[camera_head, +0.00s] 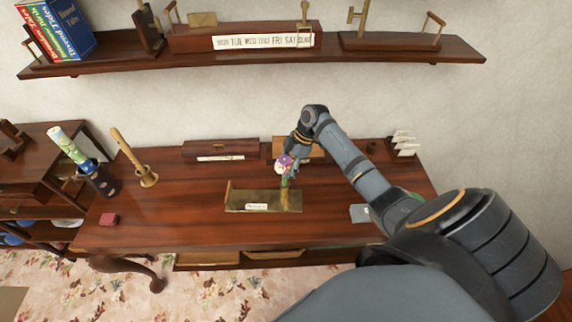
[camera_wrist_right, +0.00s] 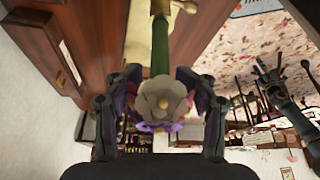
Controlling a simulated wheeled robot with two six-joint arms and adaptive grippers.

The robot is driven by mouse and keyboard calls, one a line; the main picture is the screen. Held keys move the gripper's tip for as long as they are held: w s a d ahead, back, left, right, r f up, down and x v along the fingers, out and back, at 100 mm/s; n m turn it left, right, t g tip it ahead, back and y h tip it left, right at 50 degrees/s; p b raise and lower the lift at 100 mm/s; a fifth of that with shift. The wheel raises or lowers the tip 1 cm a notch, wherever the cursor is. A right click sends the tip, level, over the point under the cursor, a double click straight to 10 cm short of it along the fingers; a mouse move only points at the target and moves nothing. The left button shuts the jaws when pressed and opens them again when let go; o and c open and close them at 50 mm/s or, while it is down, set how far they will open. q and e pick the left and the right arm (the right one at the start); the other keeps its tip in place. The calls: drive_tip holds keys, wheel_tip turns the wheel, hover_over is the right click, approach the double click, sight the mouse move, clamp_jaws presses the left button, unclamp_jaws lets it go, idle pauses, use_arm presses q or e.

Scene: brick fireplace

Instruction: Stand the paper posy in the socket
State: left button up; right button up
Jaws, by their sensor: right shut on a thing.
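My right gripper (camera_head: 287,160) is shut on the paper posy (camera_head: 284,165), which has white and purple petals and a green stem. The wrist view shows the flower head (camera_wrist_right: 160,102) between both fingers, with the stem (camera_wrist_right: 160,48) running away from the gripper. The stem points down over the right part of a brass holder (camera_head: 236,205) with a white label. A brass fitting (camera_wrist_right: 176,6) shows at the stem's far end. I cannot tell whether the stem is inside it or just above. My left gripper (camera_wrist_right: 266,72) shows small at the wrist view's right, fingers apart.
The desk (camera_head: 180,215) carries a brass candlestick (camera_head: 135,160), a dark cup with a rolled paper (camera_head: 72,146), a red block (camera_head: 109,219) and a card rack (camera_head: 403,143). A wall shelf (camera_head: 250,62) hangs above.

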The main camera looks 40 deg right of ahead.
drive_tip(key=shift+f+b, duration=0.8)
drive_tip(key=shift+f, duration=0.4)
drive_tip(key=o, duration=1.3)
drive_tip(key=shift+r, duration=0.1)
drive_tip(key=v, duration=1.2)
